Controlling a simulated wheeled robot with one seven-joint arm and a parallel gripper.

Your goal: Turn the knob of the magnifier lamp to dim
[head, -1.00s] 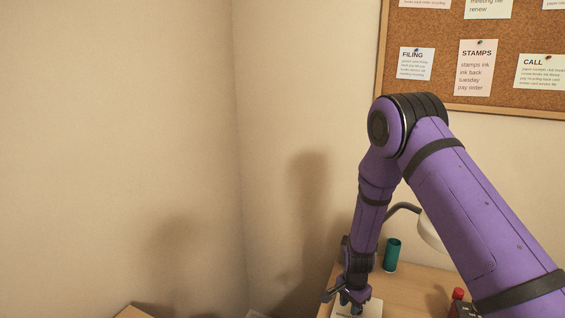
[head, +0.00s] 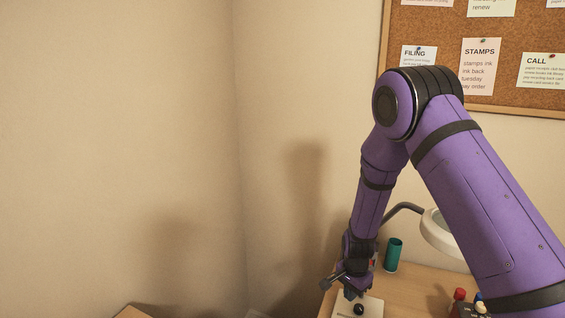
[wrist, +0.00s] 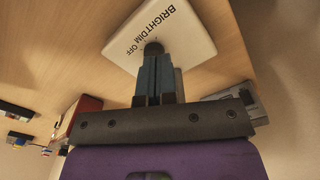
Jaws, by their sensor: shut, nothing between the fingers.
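The magnifier lamp's white control plate (head: 373,308) lies on the desk at the bottom of the head view. Its black knob (head: 359,309) stands on it. In the wrist view the plate (wrist: 190,38) shows the words BRIGHT, DIM and OFF, and the dark knob (wrist: 153,47) is partly hidden behind my fingertips. I cannot tell which word the knob points to. The lamp's pale ring head (head: 436,236) hangs from a grey curved arm, partly hidden by my arm. My gripper (head: 352,294) is shut and empty, pointing down just above and beside the knob.
A teal cup (head: 393,254) stands on the wooden desk (head: 420,279) behind the plate. Red-topped and other small items (head: 459,295) stand to the right, near my arm. A corkboard (head: 440,50) hangs on the wall behind. Walls close off the left.

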